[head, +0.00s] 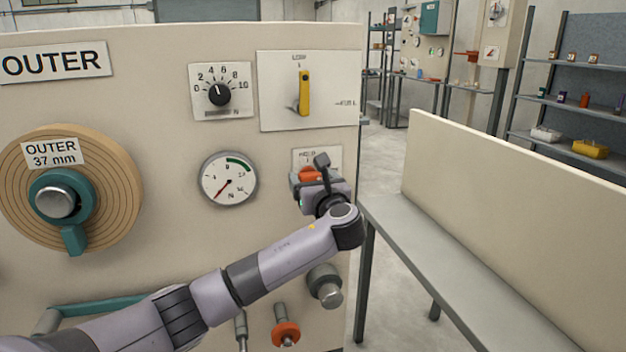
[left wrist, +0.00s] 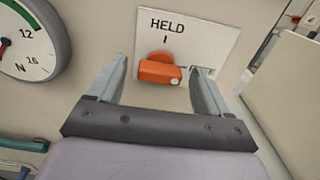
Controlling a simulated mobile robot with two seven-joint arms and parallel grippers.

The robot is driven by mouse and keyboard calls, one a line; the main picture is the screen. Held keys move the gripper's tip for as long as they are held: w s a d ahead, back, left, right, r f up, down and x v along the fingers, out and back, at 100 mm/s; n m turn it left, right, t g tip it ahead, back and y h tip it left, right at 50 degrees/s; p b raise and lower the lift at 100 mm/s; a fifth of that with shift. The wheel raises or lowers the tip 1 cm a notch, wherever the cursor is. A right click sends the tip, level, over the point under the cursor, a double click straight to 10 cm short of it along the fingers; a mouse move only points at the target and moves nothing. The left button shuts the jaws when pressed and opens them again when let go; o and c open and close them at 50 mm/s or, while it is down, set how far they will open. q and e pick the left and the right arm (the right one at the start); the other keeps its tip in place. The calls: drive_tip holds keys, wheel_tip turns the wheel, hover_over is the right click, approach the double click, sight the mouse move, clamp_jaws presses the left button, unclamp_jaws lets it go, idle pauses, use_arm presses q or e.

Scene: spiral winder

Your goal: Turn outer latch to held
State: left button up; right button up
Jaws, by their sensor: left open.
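The outer latch is an orange knob (left wrist: 160,70) on a white plate (left wrist: 205,38) marked HELD at the top and a partly hidden word, seemingly FREE, at the right. In the left wrist view the knob's bar lies roughly level, its pale-dotted end pointing right toward that word. In the head view the orange knob (head: 308,175) is partly hidden behind my left gripper (head: 318,183). My left gripper (left wrist: 158,85) is open, with one finger on each side of the knob and visible gaps between. Contact with the panel cannot be told. My right gripper is not in view.
A round gauge (head: 228,180), a black dial (head: 219,95) and a yellow lever (head: 304,93) are on the same panel. A wooden spool (head: 115,180) is at the left. Below the arm are a grey knob (head: 325,285) and an orange-collared knob (head: 286,332). A bench (head: 440,265) stands right.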

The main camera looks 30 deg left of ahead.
use_arm(q)
drive_tip(key=c, duration=1)
drive_tip(key=shift+c, duration=0.2)
